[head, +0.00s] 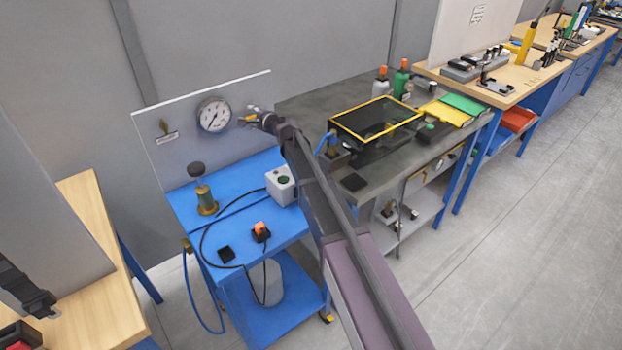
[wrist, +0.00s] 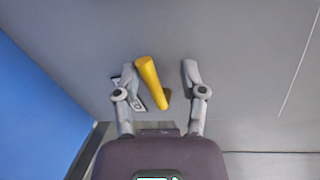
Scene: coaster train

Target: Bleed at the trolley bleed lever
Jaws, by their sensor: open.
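A yellow lever (wrist: 150,80) stands out from the grey upright panel in the wrist view. My gripper (wrist: 158,74) is open, with one finger on each side of the lever. A small plate, probably a label, lies partly hidden behind the left finger. In the head view my gripper (head: 246,120) is at the panel (head: 185,155) just right of the round gauge (head: 214,116), and it mostly hides the lever. The panel stands on the blue trolley (head: 228,232).
A brass fitting (head: 164,128) with a label is left of the gauge. On the trolley are a brass-based cylinder (head: 204,196), a white box (head: 281,186), an orange switch (head: 260,230) and a black cable. A grey workbench (head: 370,178) stands close on the right.

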